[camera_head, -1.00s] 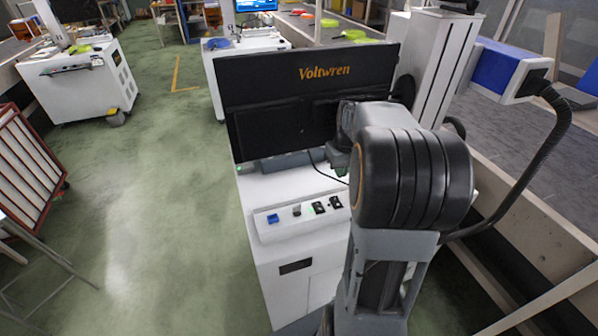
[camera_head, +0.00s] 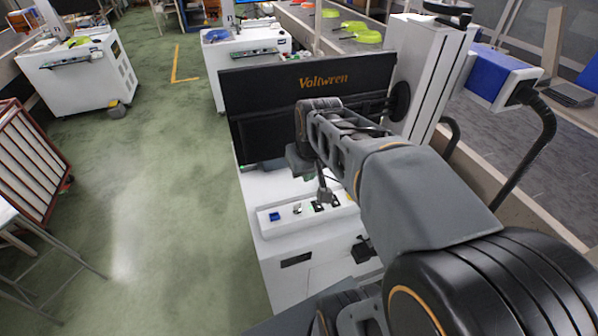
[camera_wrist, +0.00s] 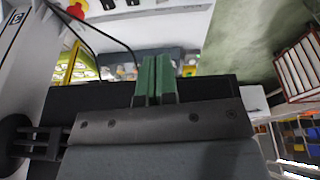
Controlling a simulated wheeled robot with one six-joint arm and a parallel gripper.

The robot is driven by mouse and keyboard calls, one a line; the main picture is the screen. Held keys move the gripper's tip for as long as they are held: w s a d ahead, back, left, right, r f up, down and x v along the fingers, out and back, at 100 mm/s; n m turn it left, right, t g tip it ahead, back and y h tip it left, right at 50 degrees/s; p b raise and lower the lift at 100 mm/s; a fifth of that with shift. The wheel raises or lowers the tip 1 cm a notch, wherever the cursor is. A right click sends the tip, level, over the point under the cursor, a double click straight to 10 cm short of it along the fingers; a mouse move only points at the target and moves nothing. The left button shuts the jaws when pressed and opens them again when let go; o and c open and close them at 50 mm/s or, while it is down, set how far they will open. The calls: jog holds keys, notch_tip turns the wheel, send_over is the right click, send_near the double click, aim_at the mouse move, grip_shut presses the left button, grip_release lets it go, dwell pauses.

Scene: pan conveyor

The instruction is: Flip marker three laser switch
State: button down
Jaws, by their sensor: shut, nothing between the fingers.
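In the head view, a white cabinet with a sloped control panel (camera_head: 268,229) stands in front of me. On the panel are a blue switch (camera_head: 275,216), a small grey knob (camera_head: 297,208) and black rocker switches (camera_head: 318,207), one partly hidden by my gripper. I cannot read their labels or tell which one is the laser switch. My gripper (camera_head: 325,197) points down at the black switches; contact cannot be told. Its green fingers (camera_wrist: 156,68) are together and empty in the wrist view.
A black monitor marked Voltwren (camera_head: 318,84) stands behind the panel, close to my arm. A white column (camera_head: 432,70) and a blue-sided box (camera_head: 497,78) with a black hose are at right. Green floor (camera_head: 160,200) is open at left.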

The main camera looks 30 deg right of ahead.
jog(key=shift+t, duration=0.3)
jog(key=shift+s+a+r+p, duration=0.4)
jog(key=shift+s+a, duration=0.3)
jog(key=shift+a, duration=0.2)
jog(key=shift+s+a+r+p, duration=0.4)
jog(key=shift+s+a, duration=0.25)
jog(key=shift+a, duration=0.2)
jog(key=w+d+f+g+b, duration=0.1)
jog(key=w+d+f+b, duration=0.2)
jog(key=d, duration=0.5)
jog(key=w+d+f+m+g+b, duration=0.1)
jog(key=w+d+f+b, duration=0.3)
jog(key=d, duration=0.5)
notch_tip(320, 180, down, 2)
jog(key=shift+w+f, duration=0.15)
jog(key=shift+w, duration=0.25)
jog(key=shift+d, duration=0.1)
jog(key=shift+f, duration=0.1)
